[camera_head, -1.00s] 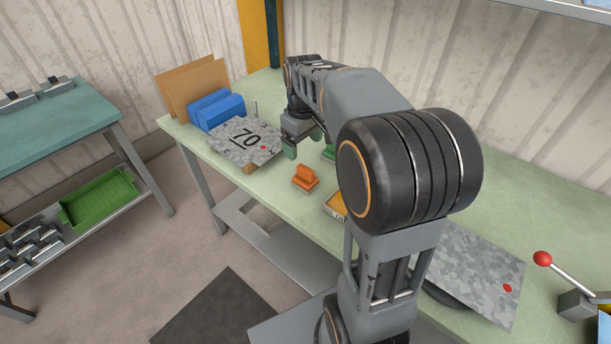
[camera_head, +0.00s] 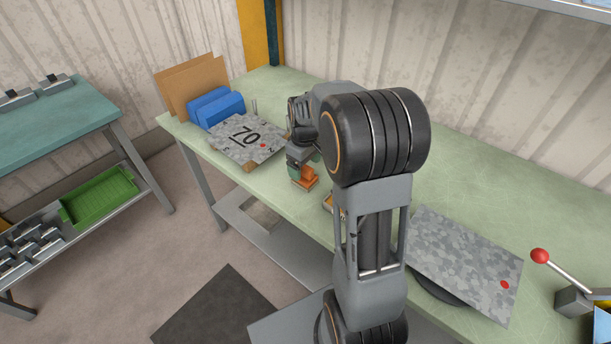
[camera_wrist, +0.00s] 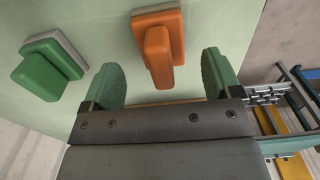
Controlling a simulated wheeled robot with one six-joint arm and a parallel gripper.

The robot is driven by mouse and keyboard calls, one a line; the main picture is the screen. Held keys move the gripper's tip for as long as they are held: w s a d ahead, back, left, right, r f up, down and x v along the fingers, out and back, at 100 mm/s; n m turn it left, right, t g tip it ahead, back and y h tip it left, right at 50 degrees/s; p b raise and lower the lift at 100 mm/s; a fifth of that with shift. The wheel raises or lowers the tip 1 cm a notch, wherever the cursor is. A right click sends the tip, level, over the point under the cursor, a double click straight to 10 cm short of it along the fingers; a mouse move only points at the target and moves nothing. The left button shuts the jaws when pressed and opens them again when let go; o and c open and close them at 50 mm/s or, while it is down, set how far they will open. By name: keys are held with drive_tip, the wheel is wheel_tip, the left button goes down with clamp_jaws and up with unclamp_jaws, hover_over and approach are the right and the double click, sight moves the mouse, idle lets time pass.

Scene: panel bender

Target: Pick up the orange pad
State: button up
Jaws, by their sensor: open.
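The orange pad (camera_head: 307,180) lies on the light green bench top, with a raised orange grip on top. My gripper (camera_head: 300,165) is above and close to it, partly covering it in the head view. In the wrist view the orange pad (camera_wrist: 160,48) is beyond the fingertips, with its grip reaching toward the gap between the two green fingers. My gripper (camera_wrist: 165,75) is open and empty there. I cannot tell whether the fingers touch the pad.
A green pad (camera_wrist: 48,66) of like shape lies left of the orange one in the wrist view. A grey plate marked 70 (camera_head: 247,138) and blue blocks (camera_head: 215,108) are left on the bench. A speckled plate (camera_head: 465,262) and red-knobbed lever (camera_head: 541,256) are right.

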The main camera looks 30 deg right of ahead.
sight(305, 166)
drive_tip(key=shift+f, duration=1.7)
drive_tip(key=shift+c, duration=0.2)
drive_tip(key=c, duration=1)
drive_tip(key=shift+r, duration=0.1)
